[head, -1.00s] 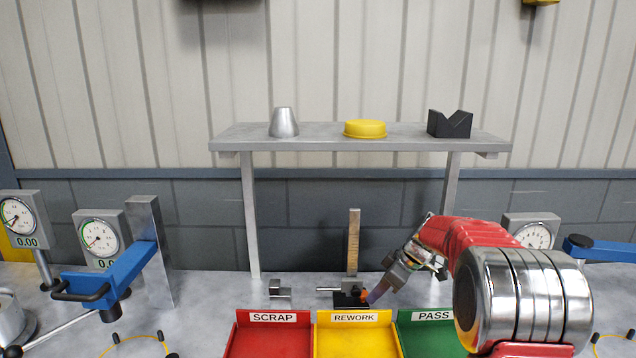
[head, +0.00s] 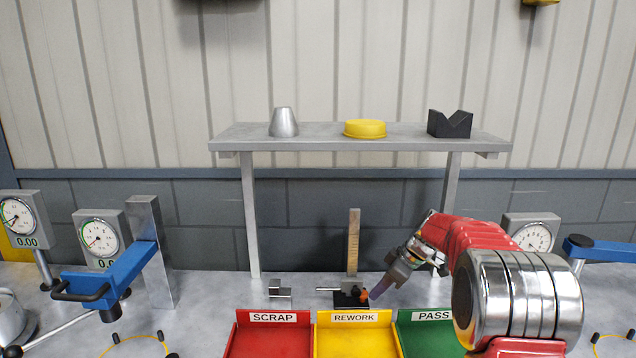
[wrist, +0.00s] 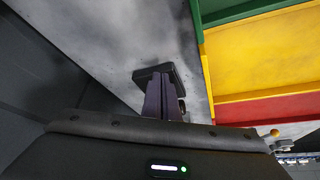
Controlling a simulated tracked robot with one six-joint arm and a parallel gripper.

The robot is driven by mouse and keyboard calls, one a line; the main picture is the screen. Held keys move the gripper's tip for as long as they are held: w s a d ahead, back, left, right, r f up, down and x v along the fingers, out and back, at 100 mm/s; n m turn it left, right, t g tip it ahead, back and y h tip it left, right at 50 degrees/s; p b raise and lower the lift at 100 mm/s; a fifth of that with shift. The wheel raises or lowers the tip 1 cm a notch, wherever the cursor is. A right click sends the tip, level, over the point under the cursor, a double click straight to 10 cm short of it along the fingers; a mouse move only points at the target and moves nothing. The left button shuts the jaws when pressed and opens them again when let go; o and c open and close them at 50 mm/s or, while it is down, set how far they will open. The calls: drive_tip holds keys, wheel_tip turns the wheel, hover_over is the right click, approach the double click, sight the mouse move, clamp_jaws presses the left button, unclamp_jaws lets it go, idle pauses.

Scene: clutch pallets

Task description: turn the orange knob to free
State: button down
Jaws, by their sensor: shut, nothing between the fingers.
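The orange knob (head: 364,294) shows in the head view on the right side of a small black base (head: 346,301). A brown upright scale (head: 353,240) and a grey horizontal rod (head: 327,290) stand at that base. My gripper (head: 373,297) is shut and empty, its purple-grey fingers pointing down and left with the tips close to the right of the knob. I cannot tell whether they touch it. In the wrist view my shut fingers (wrist: 162,92) reach towards the black base (wrist: 155,73), and the knob is hidden there.
Red SCRAP (head: 273,318), yellow REWORK (head: 347,317) and green PASS (head: 425,317) trays stand just in front of the base. A small metal block (head: 281,290) lies to the left. A grey shelf (head: 230,146) on legs spans above and behind.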

drive_tip(key=shift+w, duration=0.25)
idle(0.3)
drive_tip(key=shift+d, duration=0.2)
drive_tip(key=shift+s+d, duration=0.1)
drive_tip(key=shift+d, duration=0.15)
idle(0.3)
wheel_tip(320, 180, up, 6)
idle(0.7)
drive_tip(key=shift+s+a+r, duration=0.25)
drive_tip(key=shift+s+a, duration=0.2)
drive_tip(key=shift+s, duration=0.1)
drive_tip(key=shift+s+a+r, duration=0.25)
drive_tip(key=shift+s+a, duration=0.15)
drive_tip(key=shift+s, duration=0.1)
